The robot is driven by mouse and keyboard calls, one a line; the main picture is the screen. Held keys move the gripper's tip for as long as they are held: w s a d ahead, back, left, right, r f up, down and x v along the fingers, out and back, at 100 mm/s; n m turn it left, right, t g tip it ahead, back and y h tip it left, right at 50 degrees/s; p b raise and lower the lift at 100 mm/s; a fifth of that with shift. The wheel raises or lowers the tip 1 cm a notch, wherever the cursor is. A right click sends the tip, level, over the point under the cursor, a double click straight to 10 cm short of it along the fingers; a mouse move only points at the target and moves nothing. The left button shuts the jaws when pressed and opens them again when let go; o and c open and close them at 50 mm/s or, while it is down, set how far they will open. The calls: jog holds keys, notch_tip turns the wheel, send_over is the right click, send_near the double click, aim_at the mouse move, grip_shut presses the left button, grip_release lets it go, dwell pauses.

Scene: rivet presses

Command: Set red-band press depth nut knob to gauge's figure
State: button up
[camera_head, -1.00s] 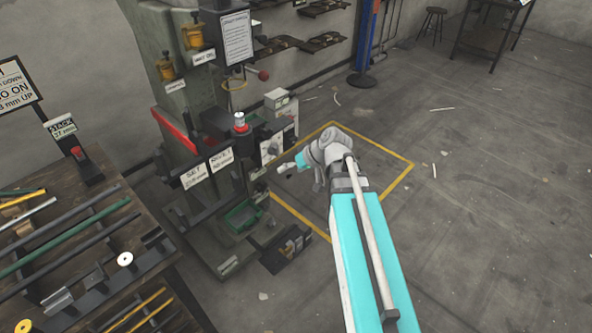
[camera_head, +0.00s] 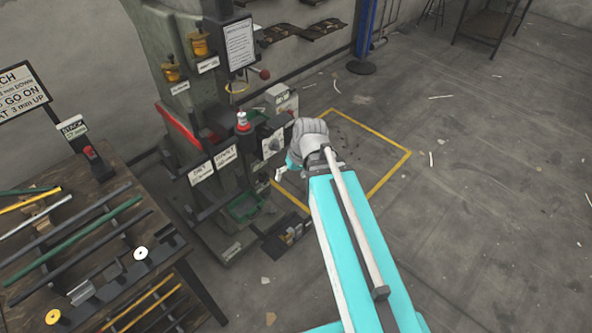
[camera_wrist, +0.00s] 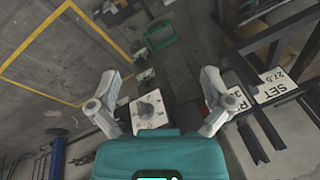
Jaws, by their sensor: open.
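The press (camera_head: 165,60) with a red band (camera_head: 176,124) stands left of my arm in the head view. A white box face with a dark round knob (camera_head: 273,143) is on its front. In the wrist view a knob (camera_wrist: 149,106) on a white marked face shows between my fingers, seemingly beyond them; I cannot tell if it is the depth nut knob. My gripper (camera_wrist: 160,80) is open and empty. In the head view it is mostly hidden behind my wrist, beside the box. A SET card (camera_wrist: 272,86) seems to read 27.5. The knob's setting is unreadable.
A bench (camera_head: 110,215) with rods and a STACK stand (camera_head: 74,128) is at left. A red-topped cylinder (camera_head: 243,121) and cards (camera_head: 201,172) project from the press front.

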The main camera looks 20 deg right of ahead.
jog(key=shift+s+d+r+m+g+h+p, duration=0.15)
jog(key=shift+s+r+m+g+h+p, duration=0.15)
jog(key=shift+s+r+h+p, duration=0.55)
jog(key=shift+s+d+r+m+g+h+p, duration=0.15)
jog(key=shift+s+r+g+h+p, duration=0.35)
jog(key=shift+s+r+p, duration=0.5)
jog(key=shift+r, duration=0.15)
dwell(2.0)
